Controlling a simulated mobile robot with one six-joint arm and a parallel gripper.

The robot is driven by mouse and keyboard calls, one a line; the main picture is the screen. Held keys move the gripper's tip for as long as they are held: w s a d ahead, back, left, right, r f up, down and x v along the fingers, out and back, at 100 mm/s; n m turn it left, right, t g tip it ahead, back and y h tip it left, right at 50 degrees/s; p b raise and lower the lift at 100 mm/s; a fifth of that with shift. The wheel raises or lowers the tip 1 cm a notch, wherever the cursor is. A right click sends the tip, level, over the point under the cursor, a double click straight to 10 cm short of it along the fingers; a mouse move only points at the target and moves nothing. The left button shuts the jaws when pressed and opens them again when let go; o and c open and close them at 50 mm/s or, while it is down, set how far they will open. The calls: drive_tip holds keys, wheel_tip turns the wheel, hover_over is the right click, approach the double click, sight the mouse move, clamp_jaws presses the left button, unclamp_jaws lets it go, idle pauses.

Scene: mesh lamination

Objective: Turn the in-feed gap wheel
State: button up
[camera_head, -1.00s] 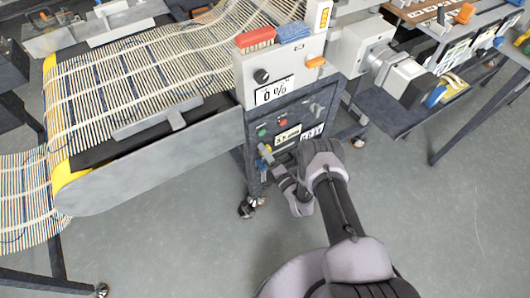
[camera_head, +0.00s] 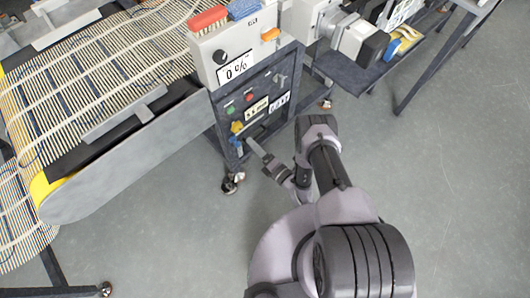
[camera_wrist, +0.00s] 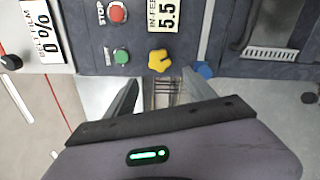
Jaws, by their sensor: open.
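A yellow lobed wheel (camera_wrist: 159,60) sits on the dark control panel (camera_wrist: 185,20), beside a label reading IN-FEED with 5.5 visible, partly cut off by the frame edge. The wheel also shows small in the head view (camera_head: 237,127). A blue knob (camera_wrist: 204,69) is to its right in the wrist view. My gripper (camera_wrist: 160,92) is open, its fingers apart on either side of the wheel's line, tips just short of it in the picture. Whether they touch it I cannot tell. In the head view my gripper (camera_head: 252,146) is low at the panel's front.
A green button (camera_wrist: 121,56) and a red STOP button (camera_wrist: 117,13) are close to the wheel. A display box (camera_head: 236,68) reading 0 % sits above the panel. A conveyor (camera_head: 110,65) with striped mesh stands to the left. Grey floor (camera_head: 440,220) is free at right.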

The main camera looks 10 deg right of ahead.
drive_tip(key=v, duration=0.6)
drive_tip(key=shift+s+d+p, duration=0.2)
drive_tip(key=shift+s+p, duration=0.05)
drive_tip(key=shift+p, duration=0.2)
